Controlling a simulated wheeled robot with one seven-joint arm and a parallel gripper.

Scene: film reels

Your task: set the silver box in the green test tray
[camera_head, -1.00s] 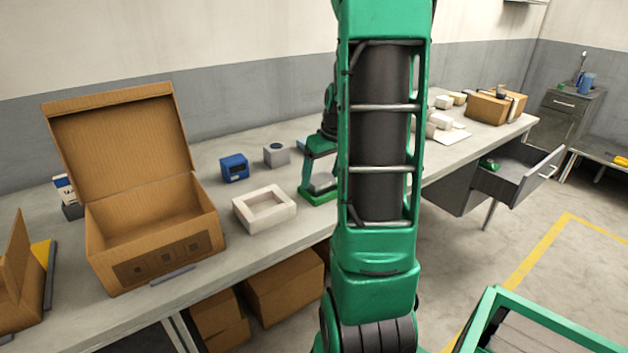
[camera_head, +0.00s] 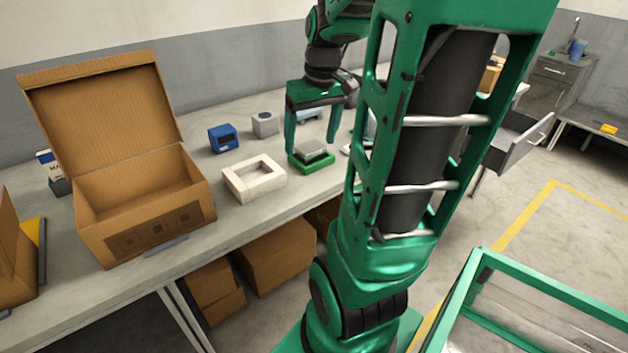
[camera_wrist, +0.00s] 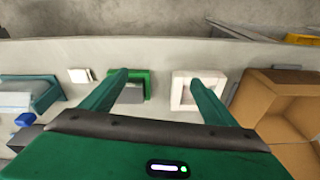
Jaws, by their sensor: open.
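The silver box (camera_head: 311,149) is a low grey block in the green test tray (camera_head: 318,167) on the workbench. Its top stands above the tray's rim, and its lower part is hidden by the rim. My gripper (camera_head: 312,145) is open and empty, with its fingers pointing down near the tray and box. In the wrist view my open gripper (camera_wrist: 160,78) shows the green tray (camera_wrist: 142,75) and the grey box (camera_wrist: 131,95) partly behind the left finger.
A white square frame-like tray (camera_head: 255,183) lies left of the green tray. A blue device (camera_head: 223,138) and a grey cube (camera_head: 265,124) stand behind it. A large open cardboard box (camera_head: 150,215) is at the left. The arm hides part of the bench at right.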

